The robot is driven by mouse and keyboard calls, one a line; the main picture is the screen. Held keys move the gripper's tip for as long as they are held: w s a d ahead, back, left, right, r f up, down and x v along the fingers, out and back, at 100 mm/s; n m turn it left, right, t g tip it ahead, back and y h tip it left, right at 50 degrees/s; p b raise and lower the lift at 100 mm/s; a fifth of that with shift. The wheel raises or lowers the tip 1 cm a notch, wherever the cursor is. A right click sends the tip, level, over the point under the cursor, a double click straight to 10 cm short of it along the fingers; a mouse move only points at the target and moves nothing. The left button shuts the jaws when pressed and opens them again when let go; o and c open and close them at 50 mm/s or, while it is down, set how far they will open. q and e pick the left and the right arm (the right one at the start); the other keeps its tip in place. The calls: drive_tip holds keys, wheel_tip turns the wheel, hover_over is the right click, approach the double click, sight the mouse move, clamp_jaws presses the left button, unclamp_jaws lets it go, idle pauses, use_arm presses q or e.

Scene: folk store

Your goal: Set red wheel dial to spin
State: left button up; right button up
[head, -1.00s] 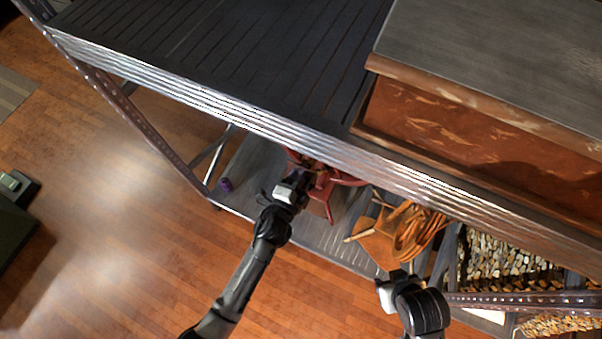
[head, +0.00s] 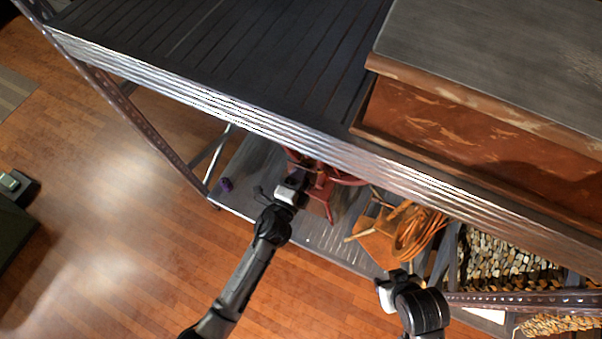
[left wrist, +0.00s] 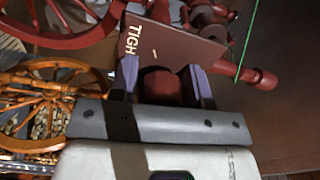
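A red spinning wheel (head: 322,192) stands on the lower shelf, partly hidden under the upper shelf's edge. In the left wrist view its dark red board (left wrist: 165,48) carries white lettering reading "TIGH", partly cut off by my finger. My left gripper (left wrist: 161,84) has its two fingers on either side of a round red dial (left wrist: 160,90), which fills the gap between them. In the head view the left gripper (head: 300,182) reaches in at the wheel's near side, its fingertips hard to make out. My right gripper (head: 390,280) is beside the lower shelf; its fingers are unclear.
An orange-brown spinning wheel (head: 416,234) stands to the right on the same shelf. A small purple item (head: 226,184) sits at the shelf's left end. The upper shelf (head: 230,50) and its metal edge hang over the work area. Open wooden floor (head: 110,240) lies to the left.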

use_arm(q)
drive_tip(key=o, duration=0.3)
drive_tip(key=v, duration=1.4)
drive_tip(key=shift+d, duration=0.1)
drive_tip(key=shift+w, duration=0.1)
